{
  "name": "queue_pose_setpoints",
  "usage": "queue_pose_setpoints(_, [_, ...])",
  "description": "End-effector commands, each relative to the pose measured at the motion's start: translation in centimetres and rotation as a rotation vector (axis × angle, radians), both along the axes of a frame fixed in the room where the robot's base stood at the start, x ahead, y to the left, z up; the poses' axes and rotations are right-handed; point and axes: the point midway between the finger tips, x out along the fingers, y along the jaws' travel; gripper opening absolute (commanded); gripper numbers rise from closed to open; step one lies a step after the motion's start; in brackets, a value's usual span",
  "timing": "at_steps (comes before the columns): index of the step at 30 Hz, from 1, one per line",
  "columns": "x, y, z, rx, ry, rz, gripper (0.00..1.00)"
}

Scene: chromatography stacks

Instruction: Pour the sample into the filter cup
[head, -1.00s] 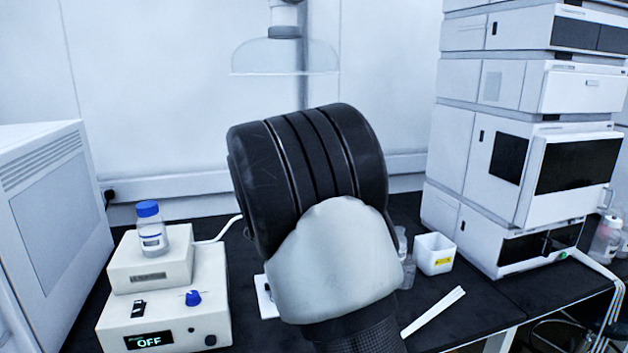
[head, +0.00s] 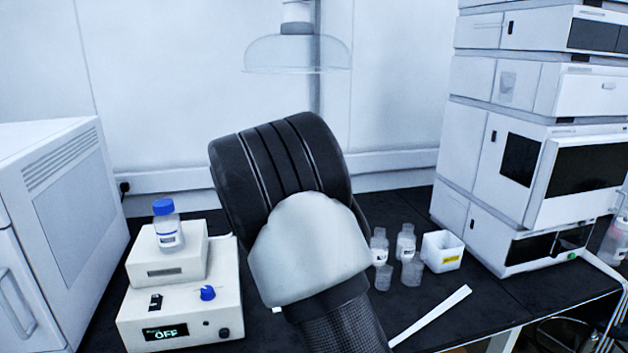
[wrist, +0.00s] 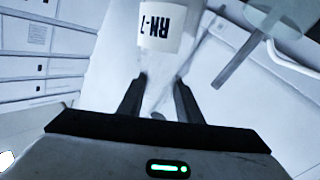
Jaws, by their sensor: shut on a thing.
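The bottle's top end and contents cannot be made out. In the head view my own arm hides the gripper and the bottle. Several small clear vessels stand on the black bench right of my arm: two labelled bottles at the back (head: 405,242) and two open cups in front (head: 411,271). I cannot tell which, if any, is the filter cup.
A stirrer with an OFF display (head: 180,310) carries a blue-capped bottle (head: 167,225) at left. A white box (head: 442,251) stands by the instrument stack (head: 540,170). A clear hood (head: 297,53) hangs above. A white strip (head: 432,315) lies near the front edge.

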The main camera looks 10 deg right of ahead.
Motion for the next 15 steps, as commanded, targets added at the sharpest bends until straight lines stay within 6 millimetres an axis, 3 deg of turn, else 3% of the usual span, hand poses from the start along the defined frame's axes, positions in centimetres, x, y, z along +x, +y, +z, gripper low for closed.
queue_pose_setpoints(15, [0.48,0.78,0.03,-0.083,0.044,-0.001,0.00])
